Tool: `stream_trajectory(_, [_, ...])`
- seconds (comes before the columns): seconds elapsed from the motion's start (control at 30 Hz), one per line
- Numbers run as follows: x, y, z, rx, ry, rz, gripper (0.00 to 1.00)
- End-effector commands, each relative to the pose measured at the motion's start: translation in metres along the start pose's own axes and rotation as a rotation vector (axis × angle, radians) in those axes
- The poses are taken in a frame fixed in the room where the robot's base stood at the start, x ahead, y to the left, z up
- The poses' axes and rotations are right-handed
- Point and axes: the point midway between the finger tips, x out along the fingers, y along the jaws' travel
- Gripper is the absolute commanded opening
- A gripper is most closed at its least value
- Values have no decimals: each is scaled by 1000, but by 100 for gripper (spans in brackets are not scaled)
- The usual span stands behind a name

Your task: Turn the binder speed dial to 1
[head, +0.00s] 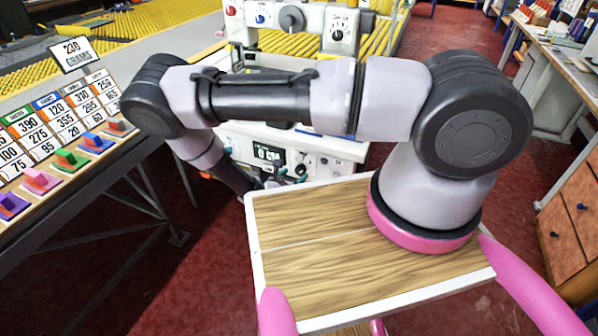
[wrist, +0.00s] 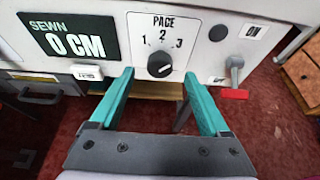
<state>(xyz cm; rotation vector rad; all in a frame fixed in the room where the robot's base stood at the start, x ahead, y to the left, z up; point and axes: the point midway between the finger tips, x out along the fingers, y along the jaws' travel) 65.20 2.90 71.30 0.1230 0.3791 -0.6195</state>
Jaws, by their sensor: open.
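The binder speed dial is a black round knob (wrist: 160,65) under the word PACE, with 1 at its left, 2 above and 3 at its right. It sits on a white plate on the machine's front panel. I cannot clearly tell which number its pointer faces. My gripper (wrist: 158,75) is open, with its teal fingers apart on either side of the dial in the wrist view. The fingers appear short of the knob, and nothing is between them. In the head view my gripper (head: 285,182) is low before the panel, partly hidden by my arm.
Left of the dial is a SEWN display (wrist: 70,38) reading 0 CM. A table with number cards (head: 55,130) stands at the left, a workbench (head: 560,75) at the right.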

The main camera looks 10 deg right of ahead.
Motion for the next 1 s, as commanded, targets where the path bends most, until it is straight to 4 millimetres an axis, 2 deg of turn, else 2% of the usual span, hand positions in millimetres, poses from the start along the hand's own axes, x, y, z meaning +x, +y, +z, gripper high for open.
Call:
stream_trajectory(0.1, [22,-1,0,1,-1,-2,80])
stream_trajectory(0.3, [44,0,0,2,0,-1,80])
stream_trajectory(0.67, [50,0,0,1,0,0,80])
stream_trajectory(0.87, [49,0,0,1,0,0,7])
stream_trajectory(0.9, [49,0,0,1,0,0,0])
stream_trajectory(1.0, [49,0,0,0,0,-1,0])
